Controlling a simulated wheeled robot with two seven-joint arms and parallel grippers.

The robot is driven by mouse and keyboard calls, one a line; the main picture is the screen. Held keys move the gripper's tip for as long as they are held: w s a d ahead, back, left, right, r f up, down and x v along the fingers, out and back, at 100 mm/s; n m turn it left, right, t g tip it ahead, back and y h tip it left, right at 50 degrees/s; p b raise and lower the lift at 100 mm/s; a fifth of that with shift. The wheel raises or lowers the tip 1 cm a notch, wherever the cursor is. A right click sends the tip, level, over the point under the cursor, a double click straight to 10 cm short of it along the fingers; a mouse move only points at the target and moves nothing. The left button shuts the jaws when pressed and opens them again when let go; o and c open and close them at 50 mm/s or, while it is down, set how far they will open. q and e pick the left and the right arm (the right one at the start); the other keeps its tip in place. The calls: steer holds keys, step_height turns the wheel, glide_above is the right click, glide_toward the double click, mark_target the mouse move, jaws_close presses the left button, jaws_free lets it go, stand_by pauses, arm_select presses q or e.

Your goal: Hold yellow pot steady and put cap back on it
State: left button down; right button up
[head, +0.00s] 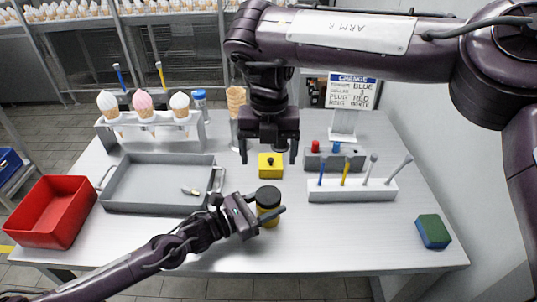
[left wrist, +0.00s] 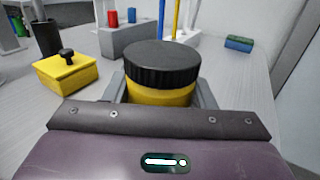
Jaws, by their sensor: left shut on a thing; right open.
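The yellow pot (head: 268,216) stands upright near the front middle of the table. Its black ridged cap (head: 268,195) sits level on its top; whether it is screwed tight I cannot tell. The wrist view shows the cap (left wrist: 161,66) and the yellow pot body (left wrist: 160,94) close up. My left gripper (head: 266,212) is shut on the pot, a finger on each side below the cap. My right gripper (head: 268,154) is open and empty, pointing down behind the pot, over a yellow block with a black knob (head: 270,166).
A grey tray (head: 150,207) and red bin (head: 52,212) lie left. A cone rack (head: 150,132) stands behind. A white stand with several rods (head: 350,190), a grey block with red and blue pegs (head: 335,160) and a sponge (head: 433,232) are right. The front right is clear.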

mark_target(258, 208)
arm_select(q)
steer(key=c, duration=0.6)
jaws_free()
steer(key=shift+o, duration=0.2)
steer(key=shift+a, duration=0.15)
steer(key=shift+s+a+f, duration=0.15)
steer(key=shift+s+a, duration=0.05)
steer(key=shift+a, duration=0.1)
steer(key=b+v, duration=0.1)
steer(key=v, duration=0.5)
steer(key=shift+s+a, duration=0.1)
steer(key=shift+a, duration=0.05)
steer(key=shift+s+a+b, duration=0.15)
steer(key=shift+a+b, duration=0.1)
steer(key=shift+b, duration=0.05)
